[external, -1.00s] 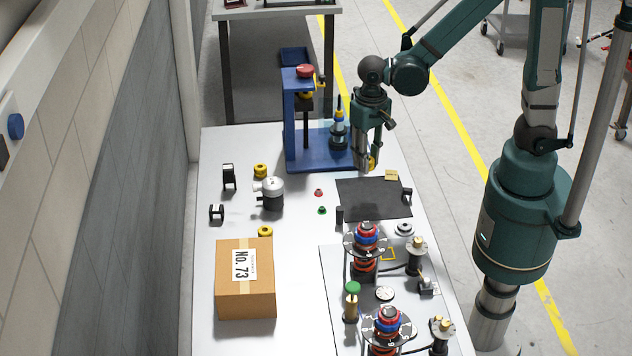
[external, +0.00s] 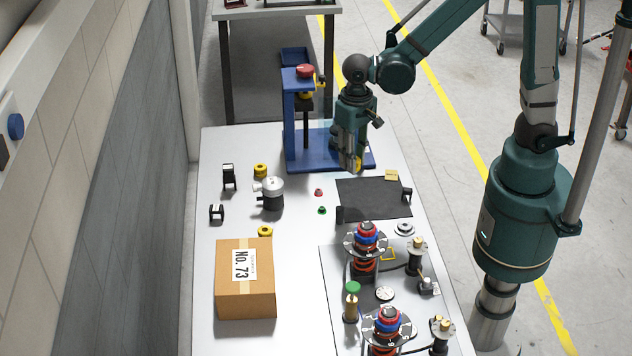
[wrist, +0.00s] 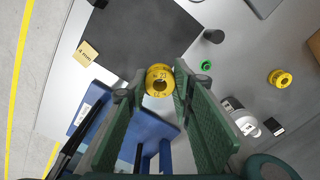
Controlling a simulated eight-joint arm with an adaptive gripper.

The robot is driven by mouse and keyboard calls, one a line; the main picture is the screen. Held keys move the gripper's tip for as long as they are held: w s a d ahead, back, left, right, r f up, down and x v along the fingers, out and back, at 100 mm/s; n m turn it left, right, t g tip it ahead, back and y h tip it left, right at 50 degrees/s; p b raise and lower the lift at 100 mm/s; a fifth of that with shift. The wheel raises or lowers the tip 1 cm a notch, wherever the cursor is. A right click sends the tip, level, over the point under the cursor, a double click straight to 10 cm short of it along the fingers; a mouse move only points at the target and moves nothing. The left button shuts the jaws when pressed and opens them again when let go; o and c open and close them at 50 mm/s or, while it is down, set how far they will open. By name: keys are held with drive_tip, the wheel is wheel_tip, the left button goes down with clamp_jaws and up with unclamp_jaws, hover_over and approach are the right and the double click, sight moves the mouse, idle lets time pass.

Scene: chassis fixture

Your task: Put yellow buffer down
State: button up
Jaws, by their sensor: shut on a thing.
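The yellow buffer (wrist: 160,80) is a round yellow ring with dark markings and a centre hole. My gripper (wrist: 158,88) is shut on it, with a green finger on each side in the wrist view. In the external view my gripper (external: 356,168) hangs over the table in front of the blue press, and only a little yellow of the held buffer (external: 358,163) shows at its tip. The buffer appears to be above the table, near the black mat (external: 372,200). Two other yellow rings stand on the table, one at the back (external: 261,171) and one by the box (external: 265,231).
The blue press (external: 290,120) stands behind my gripper. A cardboard box (external: 245,280) is at the front left. A silver and black part (external: 271,193) and small red (external: 318,192) and green (external: 321,210) pieces lie mid-table. Spring assemblies (external: 366,245) fill the front right. The mat is mostly bare.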

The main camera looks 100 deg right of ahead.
drive_tip(key=w+a+r+n+p, duration=0.1)
drive_tip(key=w+a+r, duration=0.15)
drive_tip(key=w, duration=0.35)
drive_tip(key=w+a+r+n+p, duration=0.1)
drive_tip(key=w+a+n, duration=0.1)
drive_tip(key=w+a, duration=0.25)
drive_tip(key=w+a+r+n+p, duration=0.2)
drive_tip(key=w+a+n+p, duration=0.1)
drive_tip(key=w+a, duration=0.8)
drive_tip(key=w+a+r+n+p, duration=0.3)
drive_tip(key=w+a+n, duration=0.2)
drive_tip(key=w+a, duration=0.7)
drive_tip(key=a, duration=0.4)
drive_tip(key=shift+a, duration=0.25)
drive_tip(key=shift+f, duration=0.15)
hover_over(244, 264)
drive_tip(key=shift+a+f+p, duration=0.1)
drive_tip(key=shift+f+p, duration=0.35)
drive_tip(key=shift+f, duration=2.55)
drive_tip(key=shift+f, duration=1.85)
drive_tip(key=shift+f, duration=0.15)
